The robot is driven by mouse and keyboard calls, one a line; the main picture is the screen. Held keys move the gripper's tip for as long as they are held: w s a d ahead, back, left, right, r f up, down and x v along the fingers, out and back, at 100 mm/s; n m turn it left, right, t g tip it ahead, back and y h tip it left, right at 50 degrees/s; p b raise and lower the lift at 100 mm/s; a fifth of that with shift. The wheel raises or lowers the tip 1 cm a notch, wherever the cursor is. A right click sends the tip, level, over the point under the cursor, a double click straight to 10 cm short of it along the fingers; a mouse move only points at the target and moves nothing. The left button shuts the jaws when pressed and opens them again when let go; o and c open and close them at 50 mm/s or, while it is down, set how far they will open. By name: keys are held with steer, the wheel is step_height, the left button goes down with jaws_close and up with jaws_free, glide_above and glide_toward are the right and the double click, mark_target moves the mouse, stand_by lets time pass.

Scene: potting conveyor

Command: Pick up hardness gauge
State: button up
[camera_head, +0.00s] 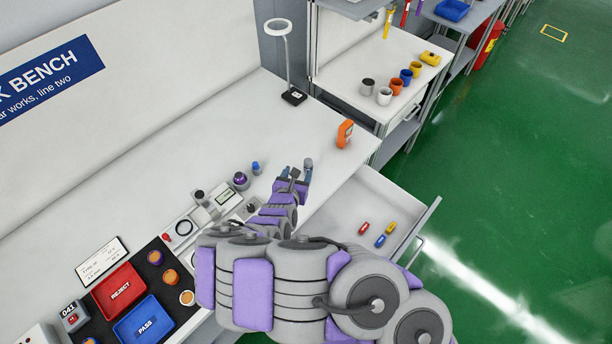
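An orange handheld device with a dark face (345,134), which looks like the hardness gauge, stands upright near the right end of the white bench (200,130). My gripper (296,168) is over the bench near its front edge, to the left of and nearer than the orange device. Its two fingers are apart, with nothing seen between them. The gripper does not touch the device. No label can be read on the device, so I cannot be certain of its name.
A ring lamp (280,30) stands behind. A scale-like instrument (224,196) and small knobbed pieces (240,181) lie left of my arm. Red REJECT (119,290) and blue PASS (144,322) trays are at lower left. An open drawer (352,205) holds small coloured cylinders.

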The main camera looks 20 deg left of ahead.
mark_target(307, 162)
steer(key=b+x, duration=0.4)
steer(key=b, duration=0.1)
steer(key=b+x, duration=0.2)
steer(key=x, duration=0.1)
steer(key=shift+w+d+f+b, duration=0.1)
steer(key=shift+w+d+b, duration=0.05)
steer(key=shift+d+b, duration=0.2)
steer(key=b+x, duration=0.1)
steer(key=x, duration=0.1)
steer(key=b+x, duration=0.1)
steer(key=shift+w+d+f, duration=0.35)
steer(key=shift+w+a+f+b, duration=0.15)
steer(key=shift+w+b, duration=0.15)
steer(key=shift+w, duration=0.15)
jaws_close()
